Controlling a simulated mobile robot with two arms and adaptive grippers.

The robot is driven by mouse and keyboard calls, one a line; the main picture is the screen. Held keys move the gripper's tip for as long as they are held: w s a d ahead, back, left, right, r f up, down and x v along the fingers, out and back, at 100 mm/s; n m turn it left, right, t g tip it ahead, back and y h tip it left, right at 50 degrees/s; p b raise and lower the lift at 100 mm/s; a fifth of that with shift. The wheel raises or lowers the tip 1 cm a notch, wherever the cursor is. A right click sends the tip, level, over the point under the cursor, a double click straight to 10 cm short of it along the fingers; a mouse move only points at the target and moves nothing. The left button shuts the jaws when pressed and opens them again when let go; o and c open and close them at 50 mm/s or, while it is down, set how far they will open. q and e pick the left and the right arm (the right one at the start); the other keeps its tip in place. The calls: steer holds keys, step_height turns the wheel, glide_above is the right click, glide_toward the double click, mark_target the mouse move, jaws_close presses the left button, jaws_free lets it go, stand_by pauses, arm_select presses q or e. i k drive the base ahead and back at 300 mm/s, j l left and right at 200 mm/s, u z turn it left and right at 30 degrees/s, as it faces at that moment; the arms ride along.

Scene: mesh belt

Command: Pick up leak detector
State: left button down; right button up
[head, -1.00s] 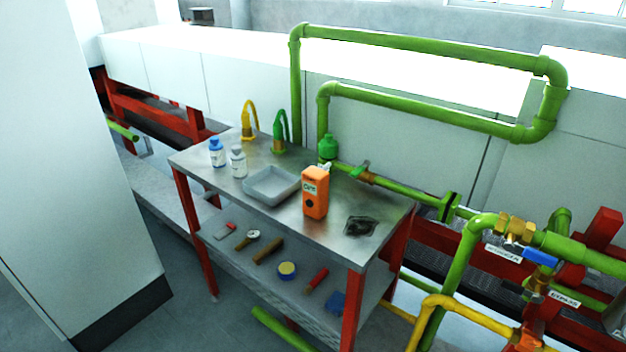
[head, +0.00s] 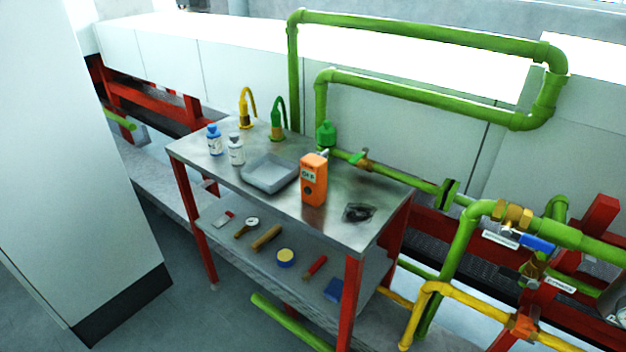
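An orange box-shaped device (head: 314,186), which looks like the leak detector, stands upright on the metal top of the workbench (head: 340,228). It has a light label with dark lettering and a round dark spot on its front, and a small pale part on top. It stands right of a grey tray (head: 262,180) and left of a dark patch or cloth on the bench top. Neither of my grippers shows in the head view.
A blue-capped bottle (head: 214,140) and a white bottle (head: 236,150) stand at the bench's left. Yellow and green taps rise behind. Small tools lie on the lower shelf (head: 226,240). Green pipes (head: 430,106) run behind and right. A white cabinet (head: 75,190) fills the left.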

mark_target(313, 167)
steer(key=i+l+u, duration=0.1)
steer(key=i, duration=0.3)
steer(key=i+l+u, duration=0.1)
steer(key=i+l, duration=0.25)
steer(key=k, duration=0.45)
